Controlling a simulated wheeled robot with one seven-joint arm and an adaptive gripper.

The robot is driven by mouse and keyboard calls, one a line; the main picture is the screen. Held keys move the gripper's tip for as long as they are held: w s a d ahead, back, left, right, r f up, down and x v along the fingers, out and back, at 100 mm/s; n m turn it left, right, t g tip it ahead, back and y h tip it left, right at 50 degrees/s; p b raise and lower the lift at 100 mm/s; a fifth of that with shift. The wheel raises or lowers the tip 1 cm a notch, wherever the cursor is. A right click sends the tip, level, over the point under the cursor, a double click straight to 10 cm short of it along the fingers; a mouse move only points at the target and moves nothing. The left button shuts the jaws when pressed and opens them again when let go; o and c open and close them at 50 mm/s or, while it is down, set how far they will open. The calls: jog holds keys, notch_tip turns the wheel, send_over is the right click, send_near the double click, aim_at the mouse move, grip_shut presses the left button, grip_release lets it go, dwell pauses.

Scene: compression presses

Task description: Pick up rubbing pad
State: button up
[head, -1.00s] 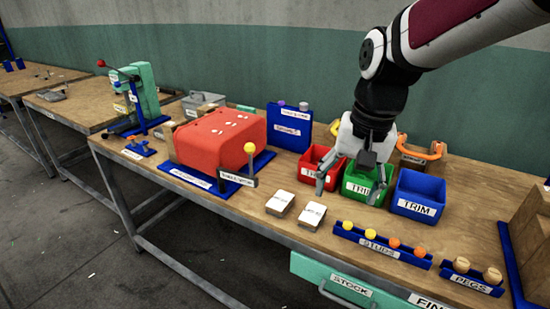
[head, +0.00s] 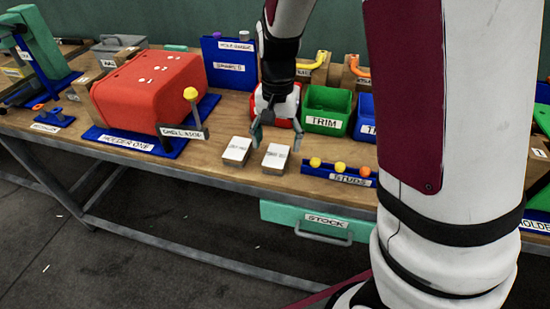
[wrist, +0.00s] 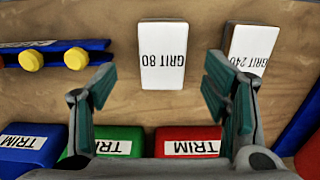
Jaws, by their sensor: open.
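Two white-topped rubbing pads lie on the bench. The pad labelled GRIT 80 (wrist: 162,55) is the right one in the head view (head: 276,158). The pad labelled GRIT 240 (wrist: 251,48) is the left one in the head view (head: 237,150). My gripper (head: 277,138) is open and empty, pointing down just behind the pads. In the wrist view its fingers (wrist: 160,82) are spread, with the GRIT 80 pad ahead of the gap between them. I cannot tell its exact height above the bench.
A blue studs rack (head: 338,172) lies right of the pads. Green (head: 326,106) and red (wrist: 188,138) trim bins stand behind, the red one partly hidden by my gripper. A large red block (head: 150,85) on a blue holder stands left. Bare bench surrounds the pads.

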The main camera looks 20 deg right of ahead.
aim_at(276, 155)
jog(key=shift+w+f+b, duration=0.15)
jog(key=shift+f+b, duration=0.05)
jog(key=shift+f, duration=1.2)
jog(key=shift+w+f+b, duration=0.1)
jog(key=shift+f+b, duration=0.05)
jog(key=shift+f, duration=1.25)
jog(key=c, duration=1.2)
